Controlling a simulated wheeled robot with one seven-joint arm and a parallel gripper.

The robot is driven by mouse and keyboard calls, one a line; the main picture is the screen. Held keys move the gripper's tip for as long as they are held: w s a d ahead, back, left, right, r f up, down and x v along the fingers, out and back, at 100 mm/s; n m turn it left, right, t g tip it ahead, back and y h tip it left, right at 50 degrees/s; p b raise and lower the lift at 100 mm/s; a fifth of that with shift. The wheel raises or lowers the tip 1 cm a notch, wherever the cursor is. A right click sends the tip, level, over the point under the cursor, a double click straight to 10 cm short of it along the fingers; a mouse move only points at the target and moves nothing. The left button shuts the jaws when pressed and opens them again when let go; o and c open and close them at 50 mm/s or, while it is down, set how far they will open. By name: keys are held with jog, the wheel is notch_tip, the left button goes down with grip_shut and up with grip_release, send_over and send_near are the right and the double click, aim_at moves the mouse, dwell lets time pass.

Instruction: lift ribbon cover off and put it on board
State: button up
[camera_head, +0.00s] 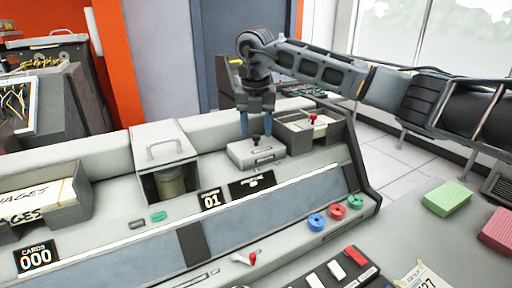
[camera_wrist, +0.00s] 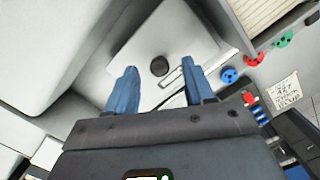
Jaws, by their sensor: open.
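The ribbon cover appears to be the light grey lid with a dark round knob (camera_head: 243,157) on the console top; it also shows in the wrist view (camera_wrist: 185,30). My gripper (camera_head: 257,124) has blue fingers and is open. It is above the cover, with its fingers apart on either side of the knob as seen from the head camera. In the wrist view my gripper (camera_wrist: 160,78) shows the knob between and just beyond the fingertips. Contact with the knob cannot be told. I cannot make out which surface is the board.
A clear-sided box with a handle (camera_head: 163,160) stands left of the cover. A card tray (camera_head: 305,130) with a red knob sits close on the right. Blue, red and green knobs (camera_head: 336,212) line the console front. Green and pink blocks (camera_head: 446,198) lie at right.

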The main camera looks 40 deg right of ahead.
jog(key=shift+f, duration=0.85)
grip_shut()
